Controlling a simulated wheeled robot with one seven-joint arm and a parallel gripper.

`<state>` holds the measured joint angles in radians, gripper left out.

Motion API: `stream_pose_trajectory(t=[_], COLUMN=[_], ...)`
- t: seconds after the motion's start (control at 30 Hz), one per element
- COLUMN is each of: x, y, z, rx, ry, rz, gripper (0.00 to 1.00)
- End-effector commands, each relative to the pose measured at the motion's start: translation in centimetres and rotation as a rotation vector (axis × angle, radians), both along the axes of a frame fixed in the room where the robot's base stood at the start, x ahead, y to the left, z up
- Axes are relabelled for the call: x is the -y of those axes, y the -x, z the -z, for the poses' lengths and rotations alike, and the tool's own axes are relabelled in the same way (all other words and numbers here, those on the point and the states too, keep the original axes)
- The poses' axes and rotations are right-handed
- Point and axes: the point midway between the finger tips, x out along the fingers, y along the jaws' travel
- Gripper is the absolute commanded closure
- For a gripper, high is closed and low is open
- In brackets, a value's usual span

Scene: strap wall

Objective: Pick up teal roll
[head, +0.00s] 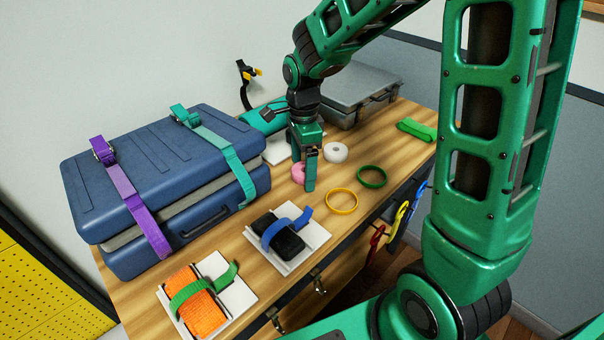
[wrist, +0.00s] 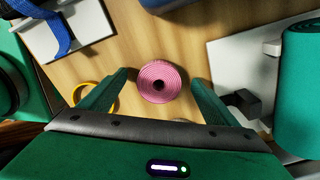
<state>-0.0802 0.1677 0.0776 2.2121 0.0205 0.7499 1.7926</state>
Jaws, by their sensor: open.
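The teal roll (head: 262,115) is a thick cylinder lying at the back of the bench, beside a white plate (head: 280,148) and partly hidden behind my arm. In the wrist view the teal roll (wrist: 303,85) stands at the right edge, outside my fingers and cut off by the frame. My gripper (head: 306,183) points down over the bench, open. In the wrist view my fingers (wrist: 160,78) are spread on either side of a pink coiled roll (wrist: 158,82), with visible gaps on both sides. The pink roll (head: 298,173) is partly hidden by a finger in the head view.
A strapped blue suitcase (head: 150,165) fills the bench's left side. A white roll (head: 336,152), a green ring (head: 372,176) and a yellow ring (head: 342,201) lie right of my gripper. A grey case (head: 362,88) stands behind. Strapped black (head: 283,238) and orange (head: 200,310) bundles sit in front.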

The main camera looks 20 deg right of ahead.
Motion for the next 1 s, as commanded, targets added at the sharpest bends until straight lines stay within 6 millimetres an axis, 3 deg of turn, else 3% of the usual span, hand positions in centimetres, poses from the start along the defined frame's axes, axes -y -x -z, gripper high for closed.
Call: stream_pose_trajectory(t=[0.27, 0.47, 0.77, 1.0], x=[0.0, 0.0, 0.0, 0.0], y=[0.0, 0.0, 0.0, -0.1], z=[0.3, 0.2, 0.0, -3.3], rx=[0.0, 0.0, 0.002, 0.005], ry=[0.0, 0.0, 0.0, -0.001], rz=[0.0, 0.0, 0.0, 0.0], gripper=[0.17, 0.63, 0.63, 0.63])
